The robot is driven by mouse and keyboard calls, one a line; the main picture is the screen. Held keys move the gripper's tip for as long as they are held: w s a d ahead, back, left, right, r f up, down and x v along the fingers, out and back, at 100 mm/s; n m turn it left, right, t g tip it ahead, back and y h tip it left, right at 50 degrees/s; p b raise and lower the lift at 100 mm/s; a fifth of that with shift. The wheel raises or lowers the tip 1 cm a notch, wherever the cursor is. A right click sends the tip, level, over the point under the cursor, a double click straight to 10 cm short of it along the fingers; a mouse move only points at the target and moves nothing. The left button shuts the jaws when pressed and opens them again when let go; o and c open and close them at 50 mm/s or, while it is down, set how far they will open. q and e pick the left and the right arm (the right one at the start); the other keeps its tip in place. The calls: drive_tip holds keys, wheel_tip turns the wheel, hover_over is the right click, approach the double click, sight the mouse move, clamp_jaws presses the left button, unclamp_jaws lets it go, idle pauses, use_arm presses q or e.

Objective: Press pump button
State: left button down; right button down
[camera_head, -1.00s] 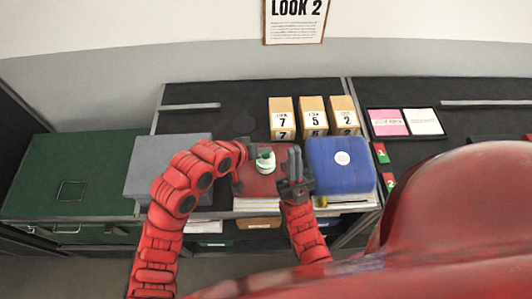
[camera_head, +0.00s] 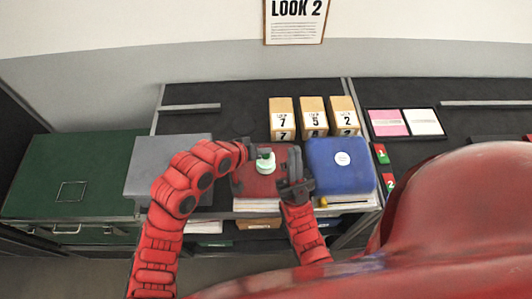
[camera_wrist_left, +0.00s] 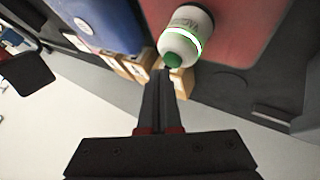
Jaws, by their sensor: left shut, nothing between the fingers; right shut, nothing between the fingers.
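A small white pump bottle (camera_head: 265,164) with a green band stands on a red pad (camera_head: 256,186). In the left wrist view the bottle (camera_wrist_left: 189,33) shows a green cap (camera_wrist_left: 173,60) towards the camera. My left gripper (camera_head: 248,147) is shut and empty, at the bottle's upper left in the head view. In the left wrist view its fingertips (camera_wrist_left: 163,72) are right beside the cap; I cannot tell whether they touch it. My right gripper (camera_head: 295,163) is shut and empty over the right edge of the pad, to the right of the bottle.
A blue case (camera_head: 329,177) lies to the right of my right gripper. Several tan numbered boxes stand behind, including one marked 7 (camera_head: 282,112). A grey box (camera_head: 150,155) lies left, by my left arm.

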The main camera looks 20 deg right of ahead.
sight(264, 159)
idle(0.6)
use_arm(q)
drive_tip(key=shift+f+b, duration=0.4)
drive_tip(key=shift+f, duration=0.15)
idle(0.4)
drive_tip(key=shift+r, duration=0.6)
wheel_tip(264, 159, up, 6)
drive_tip(key=p, duration=0.3)
idle(0.6)
